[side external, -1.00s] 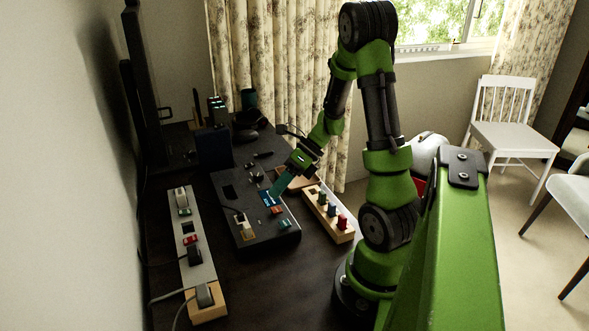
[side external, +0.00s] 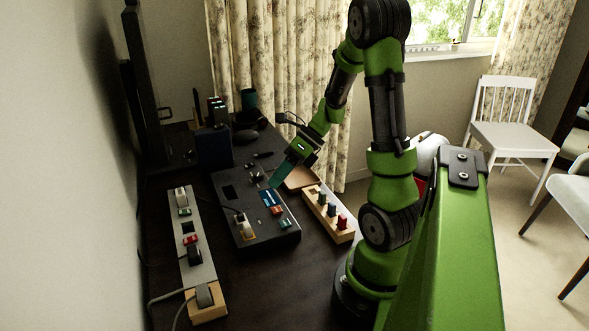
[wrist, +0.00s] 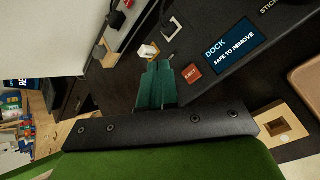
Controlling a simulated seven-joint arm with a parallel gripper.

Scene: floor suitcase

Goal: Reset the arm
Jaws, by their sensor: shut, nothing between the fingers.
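My gripper (side external: 279,176) is shut and empty, its teal fingers pointing down just above the black dock box in the side external view. The fingers also show in the wrist view (wrist: 155,84), pressed together. The black dock box (side external: 228,190) lies on the dark desk with several small parts on its top. In the wrist view its blue screen (wrist: 232,45) reads "DOCK SAFE TO REMOVE". A red eject button (wrist: 191,73) sits beside the screen.
A grey power strip (side external: 199,262) with plugs and cables lies left of the dock. A wooden block (side external: 317,209) with several coloured pegs stands to its right. A dark box (side external: 214,147) and monitor (side external: 140,90) are at the back. White chairs (side external: 512,125) stand on the floor at right.

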